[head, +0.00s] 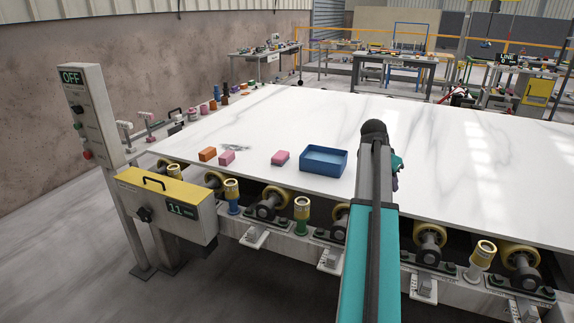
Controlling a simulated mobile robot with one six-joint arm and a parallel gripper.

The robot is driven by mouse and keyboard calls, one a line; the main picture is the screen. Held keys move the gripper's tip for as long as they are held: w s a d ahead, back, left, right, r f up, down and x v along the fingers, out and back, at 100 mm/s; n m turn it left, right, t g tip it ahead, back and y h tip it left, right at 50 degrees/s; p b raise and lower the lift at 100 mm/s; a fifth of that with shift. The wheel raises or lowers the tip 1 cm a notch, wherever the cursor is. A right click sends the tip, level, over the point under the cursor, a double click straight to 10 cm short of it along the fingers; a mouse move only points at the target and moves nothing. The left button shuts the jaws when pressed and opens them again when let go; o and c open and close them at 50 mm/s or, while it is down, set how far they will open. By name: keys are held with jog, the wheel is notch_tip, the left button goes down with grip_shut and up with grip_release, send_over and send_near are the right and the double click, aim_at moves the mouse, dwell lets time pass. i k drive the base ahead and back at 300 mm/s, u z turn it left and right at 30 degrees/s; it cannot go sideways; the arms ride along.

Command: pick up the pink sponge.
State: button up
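Two small pink pieces lie on the near left part of the white stone slab (450,175). The larger pink block (281,158), with a darker side, lies just left of the blue tray. The smaller pink block (227,158) lies further left, beside an orange block. I cannot tell for sure which is the pink sponge. My arm reaches up over the slab, right of the blue tray. Only a bit of what seems to be my gripper (396,166) shows behind the arm. Its fingers are hidden. It is well to the right of both pink blocks.
An open blue tray (324,161) stands near the slab's front edge. An orange block (207,154) is at the left. Rollers and a yellow-topped control box (168,205) line the front edge. The slab's middle and right are clear.

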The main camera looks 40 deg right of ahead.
aim_at(281, 157)
jog(key=u, duration=0.15)
jog(key=k, duration=0.75)
jog(key=z, duration=2.2)
jog(key=i, duration=1.5)
